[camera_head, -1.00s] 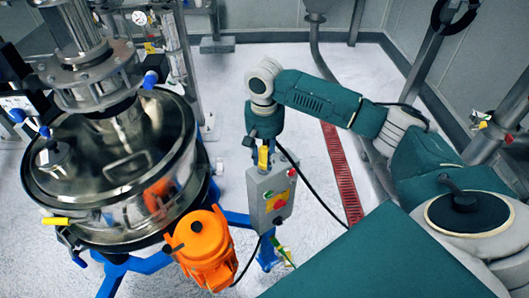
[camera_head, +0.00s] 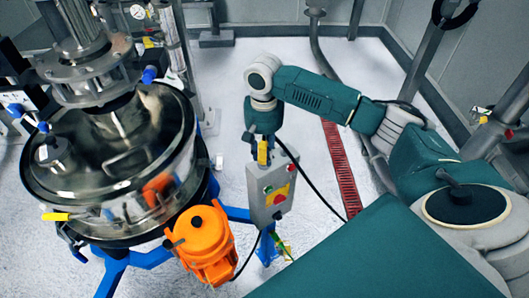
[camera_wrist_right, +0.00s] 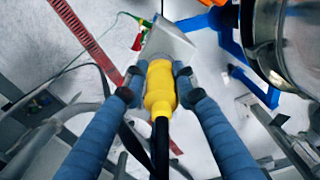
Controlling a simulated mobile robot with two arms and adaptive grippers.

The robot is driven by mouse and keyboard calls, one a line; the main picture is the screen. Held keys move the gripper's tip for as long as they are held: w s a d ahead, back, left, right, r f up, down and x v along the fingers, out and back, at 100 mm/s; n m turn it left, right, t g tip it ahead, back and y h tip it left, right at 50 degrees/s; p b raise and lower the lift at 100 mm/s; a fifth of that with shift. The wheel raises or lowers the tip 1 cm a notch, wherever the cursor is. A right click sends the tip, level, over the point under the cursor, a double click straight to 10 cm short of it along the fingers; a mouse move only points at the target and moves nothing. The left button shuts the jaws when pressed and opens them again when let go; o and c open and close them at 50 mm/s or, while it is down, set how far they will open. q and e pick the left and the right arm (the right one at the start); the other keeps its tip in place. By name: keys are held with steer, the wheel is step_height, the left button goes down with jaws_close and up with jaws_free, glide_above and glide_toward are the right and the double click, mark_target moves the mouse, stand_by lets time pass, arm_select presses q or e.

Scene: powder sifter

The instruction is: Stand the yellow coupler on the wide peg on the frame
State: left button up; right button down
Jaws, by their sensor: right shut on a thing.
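My right gripper (camera_head: 262,150) is shut on the yellow coupler (camera_wrist_right: 160,88), which sits between its two blue fingers in the right wrist view. A black cable runs from the coupler's near end. In the head view only a small part of the yellow coupler (camera_head: 262,153) shows below the wrist, just above the grey control box (camera_head: 268,192). The coupler looks upright there. The blue frame (camera_head: 235,214) shows beside and below the box. I cannot make out the wide peg; the gripper or box may hide it. My left gripper is not in view.
The large steel sifter (camera_head: 110,165) stands close on the left, with an orange motor (camera_head: 203,245) in front of it. A black cable (camera_head: 315,195) trails right of the box. A red floor grate (camera_head: 340,170) lies further right, with open floor around it.

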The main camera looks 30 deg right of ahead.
steer(key=shift+f, duration=0.7)
stand_by(0.7)
steer(key=c, duration=1.3)
jaws_free()
steer(key=shift+r, duration=0.1)
step_height(320, 180, up, 12)
steer(key=shift+f, duration=0.1)
